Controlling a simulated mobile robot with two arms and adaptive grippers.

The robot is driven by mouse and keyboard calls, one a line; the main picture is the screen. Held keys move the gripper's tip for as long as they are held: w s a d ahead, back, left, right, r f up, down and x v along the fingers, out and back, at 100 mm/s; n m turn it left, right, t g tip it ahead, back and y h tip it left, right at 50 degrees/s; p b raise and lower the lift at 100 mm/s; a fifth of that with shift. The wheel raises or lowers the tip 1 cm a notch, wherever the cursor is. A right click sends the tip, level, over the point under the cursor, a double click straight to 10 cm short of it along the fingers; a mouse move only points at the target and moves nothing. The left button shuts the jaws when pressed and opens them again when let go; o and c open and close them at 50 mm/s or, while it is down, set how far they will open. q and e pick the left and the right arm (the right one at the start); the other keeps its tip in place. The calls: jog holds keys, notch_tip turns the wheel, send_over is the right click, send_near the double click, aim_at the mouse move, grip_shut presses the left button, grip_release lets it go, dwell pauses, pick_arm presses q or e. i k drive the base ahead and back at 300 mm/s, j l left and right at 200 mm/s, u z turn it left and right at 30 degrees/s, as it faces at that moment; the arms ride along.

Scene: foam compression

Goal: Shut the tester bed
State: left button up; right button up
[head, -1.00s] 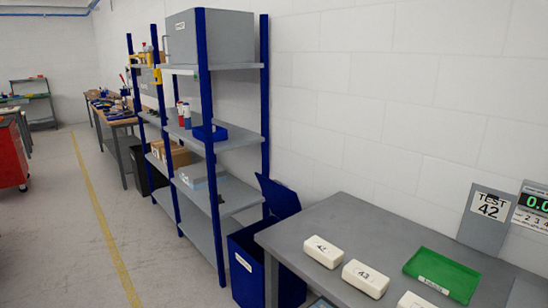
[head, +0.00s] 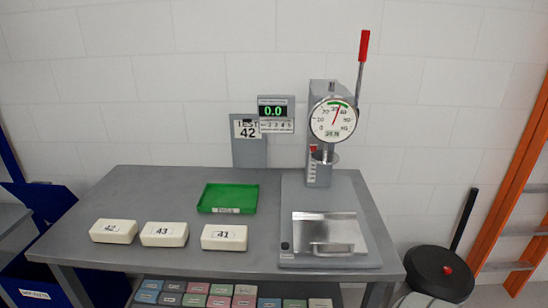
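The tester (head: 320,162) stands on the right of the grey table. It has a grey column, a round dial, a red-handled lever (head: 364,46) standing up, and a round press plate (head: 326,157). The tester bed (head: 328,228) is a shiny metal tray with a handle at its front edge. It is slid out toward the front of the grey base plate (head: 292,200), forward of the press plate and not under it. Nothing lies on the bed. Neither of my grippers shows in the head view.
White foam blocks marked 42 (head: 114,231), 43 (head: 164,234) and 41 (head: 224,238) lie along the table front. A green tray (head: 228,197) is empty behind them. A sign (head: 248,138) reads TEST 42; a display (head: 274,111) reads 0.0. A black round bin (head: 438,272) stands right of the table.

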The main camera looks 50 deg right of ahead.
aim_at(320, 235)
jog(key=z, duration=1.9)
